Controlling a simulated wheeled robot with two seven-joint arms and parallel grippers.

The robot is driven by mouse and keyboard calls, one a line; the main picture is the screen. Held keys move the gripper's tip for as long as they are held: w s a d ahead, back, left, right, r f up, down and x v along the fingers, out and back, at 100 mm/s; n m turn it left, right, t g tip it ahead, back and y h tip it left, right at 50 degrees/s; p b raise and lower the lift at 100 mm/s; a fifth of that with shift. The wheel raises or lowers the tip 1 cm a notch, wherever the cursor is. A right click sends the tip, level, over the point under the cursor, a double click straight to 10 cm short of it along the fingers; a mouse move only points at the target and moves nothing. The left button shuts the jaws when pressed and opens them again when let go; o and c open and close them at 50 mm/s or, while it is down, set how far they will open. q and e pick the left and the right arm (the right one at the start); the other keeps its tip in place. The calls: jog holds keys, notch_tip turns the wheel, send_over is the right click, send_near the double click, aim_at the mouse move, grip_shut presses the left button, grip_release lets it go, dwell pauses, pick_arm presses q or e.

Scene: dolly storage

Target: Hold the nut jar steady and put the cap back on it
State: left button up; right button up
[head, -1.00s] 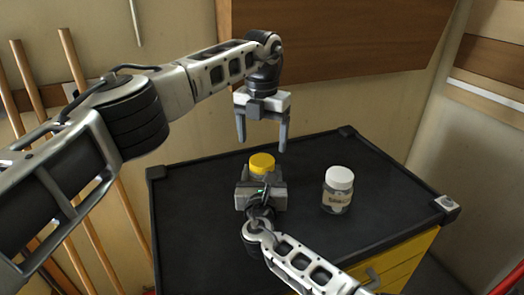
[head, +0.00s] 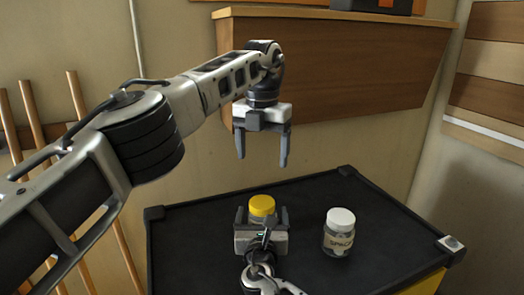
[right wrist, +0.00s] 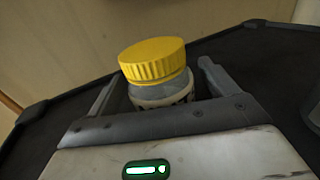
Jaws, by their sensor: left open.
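A clear jar with a yellow cap (head: 262,205) on top stands on the black dolly top (head: 200,235). The same yellow cap (right wrist: 153,60) shows in the right wrist view, with the jar's glass and part of its label (right wrist: 165,98) below it. The label is not readable, and I cannot tell how tightly the cap sits. My right gripper (head: 262,217) is open around this jar, with a finger on each side and small gaps visible. My left gripper (head: 263,150) is open and empty, pointing down, above and behind the jar.
A second jar (head: 339,238) with a white cap and a label reading roughly "SPACE" stands to the right on the dolly. A wooden shelf unit (head: 350,65) is on the wall behind. The rest of the dolly top is clear.

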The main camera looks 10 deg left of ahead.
jog(key=shift+s, duration=0.1)
jog(key=shift+s+d, duration=0.1)
jog(key=shift+s, duration=0.15)
jog(key=s+d, duration=0.1)
jog(key=s, duration=0.4)
jog(key=s+d+p, duration=0.1)
jog(key=s, duration=0.4)
jog(key=s+d, duration=0.1)
jog(key=s, duration=0.4)
jog(key=shift+p, duration=0.4)
